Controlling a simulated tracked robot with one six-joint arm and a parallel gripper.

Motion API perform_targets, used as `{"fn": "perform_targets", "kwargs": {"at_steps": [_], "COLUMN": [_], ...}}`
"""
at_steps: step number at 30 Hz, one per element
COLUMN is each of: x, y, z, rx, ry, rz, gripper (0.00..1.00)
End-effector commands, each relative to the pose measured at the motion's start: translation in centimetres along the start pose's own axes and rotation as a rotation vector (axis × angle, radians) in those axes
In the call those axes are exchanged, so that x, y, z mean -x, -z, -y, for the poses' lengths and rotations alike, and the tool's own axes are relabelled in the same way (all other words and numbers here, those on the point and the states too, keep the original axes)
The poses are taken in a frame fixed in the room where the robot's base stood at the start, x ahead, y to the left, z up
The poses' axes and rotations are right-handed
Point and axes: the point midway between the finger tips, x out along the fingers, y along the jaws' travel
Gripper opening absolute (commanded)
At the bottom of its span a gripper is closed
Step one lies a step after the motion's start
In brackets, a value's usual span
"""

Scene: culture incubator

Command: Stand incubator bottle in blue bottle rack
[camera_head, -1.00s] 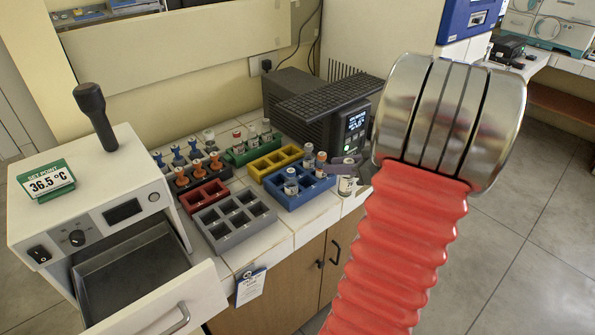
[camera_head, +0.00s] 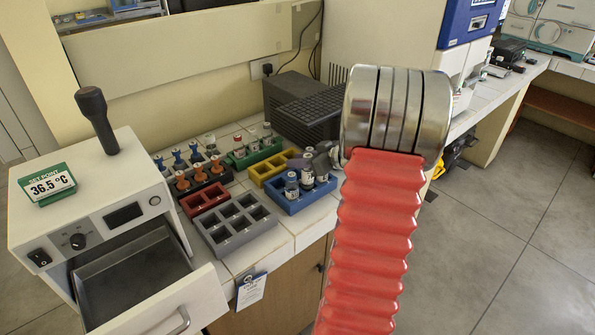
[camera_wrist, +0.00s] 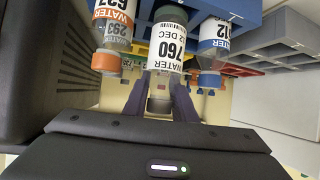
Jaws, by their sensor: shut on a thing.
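The blue bottle rack (camera_head: 297,207) stands at the front edge of the tiled bench and also shows along the top of the wrist view (camera_wrist: 232,28). My gripper (camera_wrist: 158,102) is shut on a bottle (camera_wrist: 166,45) with a white "WATER 760" label. My arm hides part of the rack's right side.
A grey rack (camera_head: 231,225), red rack (camera_head: 204,198) and yellow rack (camera_head: 272,172) stand to the left and behind. A green rack (camera_head: 252,157) holds bottles. A dark device (camera_head: 300,105) stands behind. The incubator (camera_head: 90,215) has its drawer open at left.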

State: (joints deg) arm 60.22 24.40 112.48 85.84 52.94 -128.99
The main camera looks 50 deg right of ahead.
Motion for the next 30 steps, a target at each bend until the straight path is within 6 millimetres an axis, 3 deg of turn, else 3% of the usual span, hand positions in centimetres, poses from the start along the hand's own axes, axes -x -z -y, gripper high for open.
{"fn": "perform_targets", "kwargs": {"at_steps": [10, 19, 27, 28, 30], "x": [-0.1, -1.6, -1.8, -1.8, -1.8], "y": [-0.3, -3.0, -3.2, -3.2, -3.2], "z": [0.0, 0.0, 0.0, 0.0, 0.0], "rx": [0.001, 0.000, 0.001, 0.001, 0.001], "ry": [0.001, 0.001, 0.000, 0.000, 0.000], "rz": [0.000, 0.001, 0.000, 0.000, 0.000], "gripper": [0.00, 0.00, 0.00, 0.25, 0.30]}}
